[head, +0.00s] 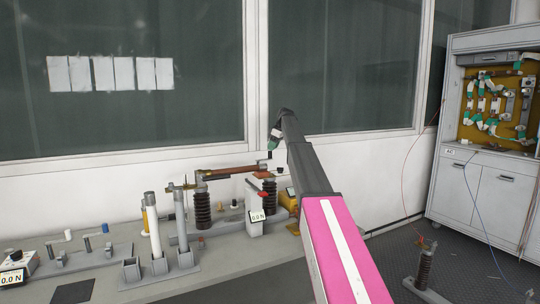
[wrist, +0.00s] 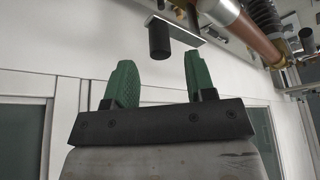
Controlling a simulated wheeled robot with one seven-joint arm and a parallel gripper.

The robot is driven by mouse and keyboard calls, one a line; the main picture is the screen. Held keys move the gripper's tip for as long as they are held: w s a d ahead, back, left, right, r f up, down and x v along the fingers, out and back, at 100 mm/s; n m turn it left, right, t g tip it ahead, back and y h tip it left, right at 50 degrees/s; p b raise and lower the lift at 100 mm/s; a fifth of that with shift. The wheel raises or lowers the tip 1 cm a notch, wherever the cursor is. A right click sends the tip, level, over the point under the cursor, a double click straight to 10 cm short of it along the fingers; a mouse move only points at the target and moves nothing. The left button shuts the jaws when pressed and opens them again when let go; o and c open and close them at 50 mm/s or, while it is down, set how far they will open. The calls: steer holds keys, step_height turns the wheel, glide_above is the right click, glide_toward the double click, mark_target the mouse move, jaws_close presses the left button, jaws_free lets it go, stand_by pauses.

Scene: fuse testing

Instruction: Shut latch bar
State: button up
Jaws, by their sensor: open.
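The copper-brown tube (head: 229,173) lies level on top of dark ribbed insulators (head: 202,209) on the bench. In the wrist view a flat light metal bar (wrist: 185,33) with a black peg (wrist: 159,40) shows close to the tube (wrist: 248,32); it looks like the latch bar. My gripper (head: 274,146) is above the right end of the tube in the head view. In the wrist view its green fingers (wrist: 158,66) are open and empty. The peg appears just beyond the gap between the fingertips; contact cannot be told. The bar is too small to make out clearly in the head view.
A white stand with a readout (head: 254,217) and red part is below my gripper. White and grey upright tubes (head: 153,225) stand left on the bench (head: 130,286). A window wall is behind. A cabinet (head: 484,190) stands right, with thin cables hanging down.

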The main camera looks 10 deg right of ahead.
mark_target(270, 158)
steer(key=x, duration=0.5)
jaws_close()
